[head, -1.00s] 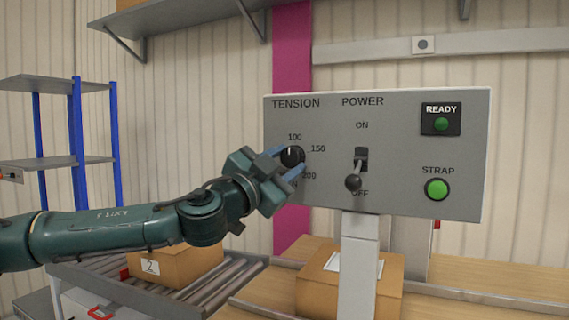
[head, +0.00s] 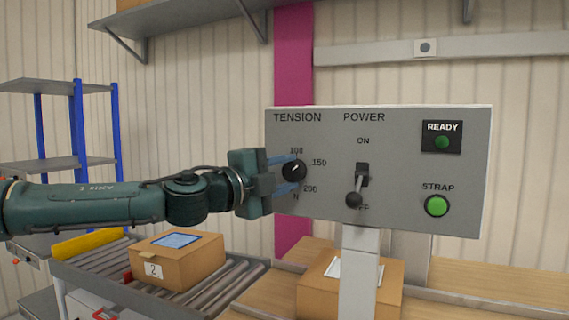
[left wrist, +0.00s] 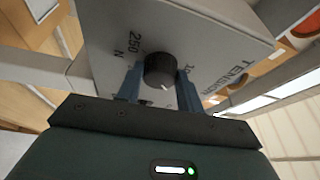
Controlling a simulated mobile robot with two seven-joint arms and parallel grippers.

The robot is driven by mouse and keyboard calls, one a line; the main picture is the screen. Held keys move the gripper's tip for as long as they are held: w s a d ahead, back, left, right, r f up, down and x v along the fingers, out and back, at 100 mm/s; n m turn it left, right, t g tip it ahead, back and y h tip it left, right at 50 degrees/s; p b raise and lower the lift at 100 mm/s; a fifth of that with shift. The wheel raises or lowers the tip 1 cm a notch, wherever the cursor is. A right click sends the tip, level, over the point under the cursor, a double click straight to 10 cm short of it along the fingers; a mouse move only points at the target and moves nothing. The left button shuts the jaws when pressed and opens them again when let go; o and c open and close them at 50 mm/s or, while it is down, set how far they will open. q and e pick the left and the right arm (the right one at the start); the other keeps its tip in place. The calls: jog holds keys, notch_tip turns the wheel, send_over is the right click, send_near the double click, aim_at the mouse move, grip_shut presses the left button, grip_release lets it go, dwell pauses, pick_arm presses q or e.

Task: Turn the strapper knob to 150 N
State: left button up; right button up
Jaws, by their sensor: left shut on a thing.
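The black tension knob (head: 294,172) sits on the grey strapper panel (head: 410,215), under the word TENSION. Its white mark points up and right, between the 100 and 150 labels. My left gripper (head: 288,173) comes in from the left and is shut on the knob, one blue finger above and one below. In the left wrist view the knob (left wrist: 160,68) stands between my two fingers (left wrist: 160,88), with its white mark visible. My right gripper is not in view.
Right of the knob is the power lever (head: 357,188), tipped down toward OFF. The green STRAP button (head: 437,206) and READY lamp (head: 442,142) are further right. Boxes lie below, one on the roller conveyor (head: 235,285), one under the panel (head: 318,295).

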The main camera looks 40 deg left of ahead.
pick_arm(q)
jog(key=m+p, duration=0.1)
jog(key=m+g+p, duration=0.1)
jog(key=shift+r+m+p, duration=0.25)
jog(key=shift+m+p, duration=0.1)
jog(key=shift+m, duration=0.05)
jog(key=shift+m+g+p, duration=0.3)
jog(key=shift+m+p, duration=0.25)
jog(key=shift+m, duration=0.05)
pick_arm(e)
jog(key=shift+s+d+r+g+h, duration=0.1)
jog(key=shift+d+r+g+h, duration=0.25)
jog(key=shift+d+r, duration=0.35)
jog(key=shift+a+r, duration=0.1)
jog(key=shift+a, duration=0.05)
pick_arm(q)
jog(key=o, duration=1)
